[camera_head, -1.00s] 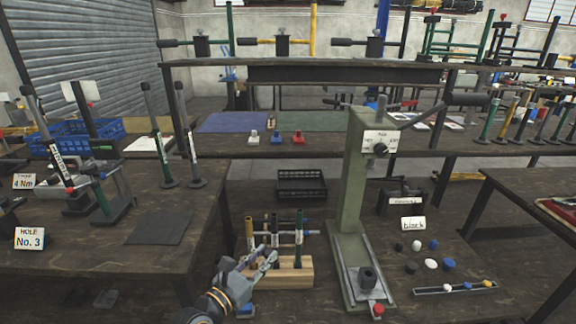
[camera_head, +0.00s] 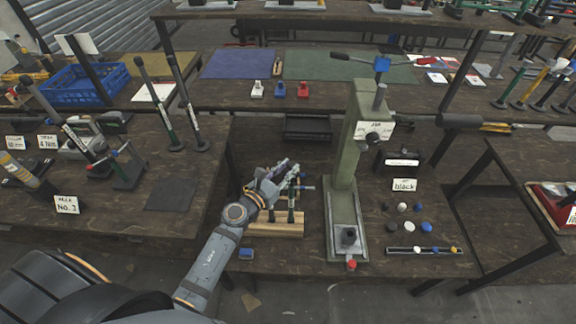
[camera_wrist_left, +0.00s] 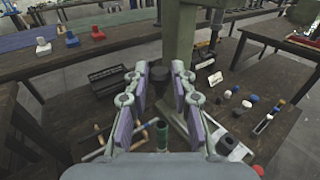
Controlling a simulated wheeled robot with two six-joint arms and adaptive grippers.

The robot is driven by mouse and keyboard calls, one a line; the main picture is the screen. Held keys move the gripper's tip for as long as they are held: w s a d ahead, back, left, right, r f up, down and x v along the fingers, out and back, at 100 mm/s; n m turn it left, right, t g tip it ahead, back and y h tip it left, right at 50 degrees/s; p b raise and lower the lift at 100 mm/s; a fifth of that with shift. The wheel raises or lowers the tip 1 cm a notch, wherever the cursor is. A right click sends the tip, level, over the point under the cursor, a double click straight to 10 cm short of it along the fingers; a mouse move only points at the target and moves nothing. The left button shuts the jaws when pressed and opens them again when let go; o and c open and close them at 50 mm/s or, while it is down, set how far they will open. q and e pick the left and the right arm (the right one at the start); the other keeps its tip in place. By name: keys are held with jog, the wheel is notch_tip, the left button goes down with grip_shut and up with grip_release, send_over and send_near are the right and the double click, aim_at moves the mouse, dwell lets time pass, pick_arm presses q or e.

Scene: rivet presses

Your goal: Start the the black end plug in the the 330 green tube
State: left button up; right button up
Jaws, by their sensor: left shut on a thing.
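My left gripper (camera_head: 288,172) reaches over the wooden rack from the left. Its fingers are shut on a small dark thing that looks like the black end plug (camera_wrist_left: 160,75), between the fingertips in the left wrist view. The head view hides it behind the fingers. The green tube (camera_head: 291,212) with a pale label stands upright in the rack, below and close to the fingers; its number is not readable. It also shows below the fingers in the left wrist view (camera_wrist_left: 162,138). Plug and tube look apart. My right gripper is not in view.
The wooden rack (camera_head: 272,231) stands left of the green press (camera_head: 343,140). Right of the press lie several loose caps (camera_head: 418,206), a "black" sign (camera_head: 404,185) and a narrow strip (camera_head: 424,250). A black crate (camera_head: 307,128) sits behind the rack.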

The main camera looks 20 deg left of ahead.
pick_arm(q)
notch_tip(320, 180, down, 6)
jog(key=b, duration=0.5)
jog(key=shift+w+r+b, duration=0.1)
jog(key=shift+b, duration=0.25)
jog(key=shift+f+b, duration=1.15)
jog(key=shift+f, duration=0.05)
dwell(0.9)
jog(key=o, duration=0.8)
jog(key=v, duration=1.2)
